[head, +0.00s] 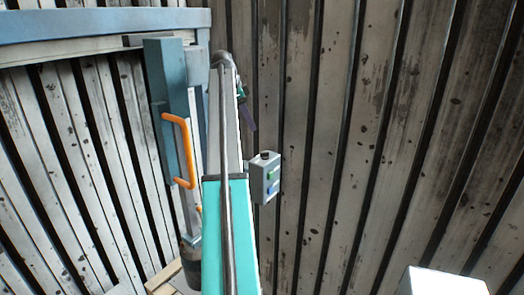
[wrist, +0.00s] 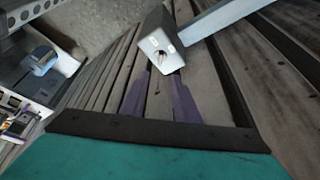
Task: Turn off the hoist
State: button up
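A small grey control box (head: 264,178) shows right of my arm in the head view. It has a dark knob on top and a green and a blue button on its front face. A blue-grey upright (head: 170,110) with an orange handle (head: 181,150) stands left of my arm. I cannot tell which of these belongs to the hoist. My gripper (head: 249,117) is above and beyond the control box, apart from it. In the wrist view my gripper's two purple fingers (wrist: 160,74) are apart with nothing between them.
A ribbed, stained metal wall (head: 380,120) fills the background. A blue-grey beam (head: 100,25) crosses the upper left. A white block (head: 440,284) is at the lower right. In the wrist view a grey square-ended piece (wrist: 160,48) lies beyond the fingertips.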

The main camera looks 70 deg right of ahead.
aim_at(265, 155)
jog(key=shift+x, duration=6.6)
grip_shut()
